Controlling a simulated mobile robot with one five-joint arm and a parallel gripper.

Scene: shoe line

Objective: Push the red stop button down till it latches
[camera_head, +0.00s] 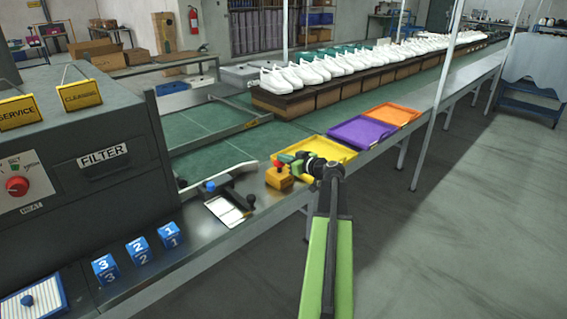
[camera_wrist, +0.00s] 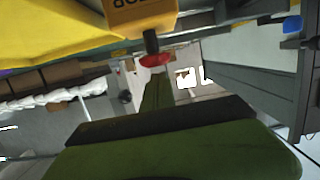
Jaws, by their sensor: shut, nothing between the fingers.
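The red stop button (camera_head: 278,164) sits on top of a yellow-orange stop box (camera_head: 279,180) on the metal ledge beside the belt. In the wrist view, which is upside down, the red button (camera_wrist: 155,60) stands on a dark stem out of the box (camera_wrist: 140,16). My gripper (camera_head: 286,159) is shut and empty, close to the button at its upper right. In the wrist view my green gripper (camera_wrist: 157,78) points at the button's top. Whether they touch, I cannot tell.
A yellow tray (camera_head: 335,149) lies just behind my gripper, then a purple tray (camera_head: 361,132) and an orange tray (camera_head: 392,114). A clipboard-like holder (camera_head: 228,208) is left of the box. Blue numbered blocks (camera_head: 138,248) stand nearer on the ledge.

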